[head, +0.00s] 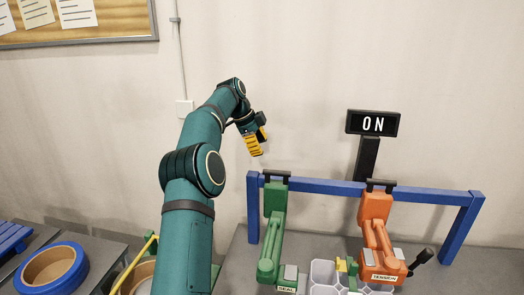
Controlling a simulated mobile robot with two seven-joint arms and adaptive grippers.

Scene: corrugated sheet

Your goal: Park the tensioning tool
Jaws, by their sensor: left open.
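The orange tensioning tool (376,215), labelled TENSION, stands at the right part of a blue rail frame (325,187). Its black top piece is at the rail, and a black lever sticks out at its lower right. I cannot tell whether its lower end rests on the bench. My left gripper (257,148), with yellow finger pads, is open and empty. It is up in front of the wall, above the rail's left end and apart from the tool. My right gripper is not in view.
A green tool (272,235) labelled SEAL is at the rail's left part. A black sign (373,123) reads ON behind the rail. White hexagonal cups (322,272) and a small yellow-green item (347,266) are between the tools. A blue-rimmed roll (75,268) lies at left.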

